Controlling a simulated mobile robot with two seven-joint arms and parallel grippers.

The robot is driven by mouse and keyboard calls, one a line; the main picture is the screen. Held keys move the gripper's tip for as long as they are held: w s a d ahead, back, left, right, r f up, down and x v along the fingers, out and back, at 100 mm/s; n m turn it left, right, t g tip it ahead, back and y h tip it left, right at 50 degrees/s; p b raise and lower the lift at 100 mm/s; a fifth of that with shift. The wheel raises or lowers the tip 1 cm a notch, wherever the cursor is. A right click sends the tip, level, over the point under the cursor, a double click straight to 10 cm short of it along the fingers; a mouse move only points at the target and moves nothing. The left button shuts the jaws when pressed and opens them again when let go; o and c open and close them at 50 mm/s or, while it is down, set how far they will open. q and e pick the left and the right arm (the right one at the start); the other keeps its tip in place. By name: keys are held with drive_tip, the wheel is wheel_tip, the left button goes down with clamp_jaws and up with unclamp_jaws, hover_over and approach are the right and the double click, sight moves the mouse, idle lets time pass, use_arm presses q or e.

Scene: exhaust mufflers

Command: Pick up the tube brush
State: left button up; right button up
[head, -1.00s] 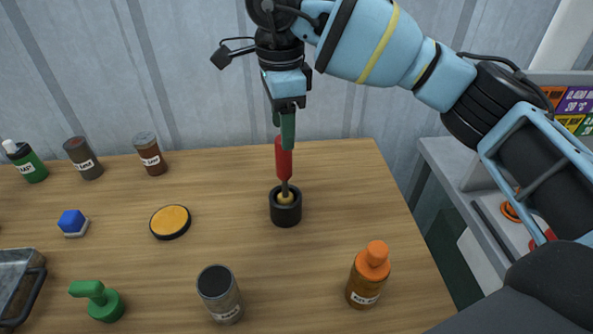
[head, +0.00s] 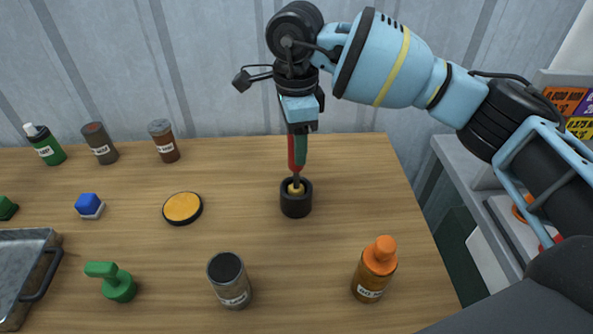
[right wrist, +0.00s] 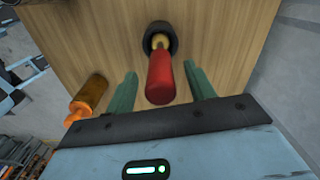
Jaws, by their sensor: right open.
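The tube brush (head: 292,152) has a red handle and stands upright with its lower end in a black cylindrical holder (head: 296,202) on the table. In the right wrist view its red handle (right wrist: 161,78) points toward the camera, between the two green fingers. My right gripper (head: 297,150) comes down from above around the handle, with one green finger partly covering it. In the right wrist view the right gripper (right wrist: 162,90) is open, with a gap on each side of the handle. My left gripper is not in view.
An orange-capped bottle (head: 374,270) stands right of the holder, a grey can (head: 229,279) in front. A round yellow pad (head: 182,208), green stamp-like piece (head: 115,282), blue block (head: 89,205) and metal tray (head: 22,270) lie left. Several bottles stand at the back left.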

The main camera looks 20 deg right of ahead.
drive_tip(key=shift+f, duration=1.25)
drive_tip(key=shift+c, duration=0.4)
drive_tip(key=c, duration=1)
wheel_tip(320, 180, up, 9)
drive_tip(key=shift+f, duration=0.1)
drive_tip(key=shift+r, duration=0.65)
